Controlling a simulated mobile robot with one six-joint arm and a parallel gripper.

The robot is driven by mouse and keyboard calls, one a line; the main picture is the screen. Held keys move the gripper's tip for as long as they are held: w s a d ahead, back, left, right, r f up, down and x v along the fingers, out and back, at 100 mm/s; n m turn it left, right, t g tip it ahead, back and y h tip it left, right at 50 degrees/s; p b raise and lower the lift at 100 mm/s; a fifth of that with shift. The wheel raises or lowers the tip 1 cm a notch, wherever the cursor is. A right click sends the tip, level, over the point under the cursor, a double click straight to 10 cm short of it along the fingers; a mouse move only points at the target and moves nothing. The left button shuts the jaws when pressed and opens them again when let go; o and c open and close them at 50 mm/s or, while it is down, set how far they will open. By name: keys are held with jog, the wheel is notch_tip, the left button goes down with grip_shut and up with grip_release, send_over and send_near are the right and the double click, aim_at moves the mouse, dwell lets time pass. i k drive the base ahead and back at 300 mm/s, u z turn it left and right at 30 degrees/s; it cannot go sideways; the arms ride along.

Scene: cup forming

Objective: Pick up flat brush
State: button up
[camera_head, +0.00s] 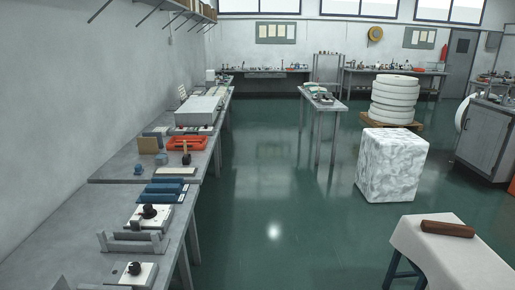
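I cannot make out a flat brush for certain in the head view. Small items lie on the long grey bench (120,185) along the left wall, too small to identify as a brush. A brown, bar-shaped object (447,229) lies on the cloth-covered table at the lower right; it does not look clearly like a brush. My gripper is not in view.
The bench holds a red tray (187,143), blue blocks (165,187) and black-knobbed fixtures (149,213). The middle floor is clear.

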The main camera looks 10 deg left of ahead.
aim_at(186, 156)
jog(key=z, duration=0.05)
jog(key=i, duration=6.2)
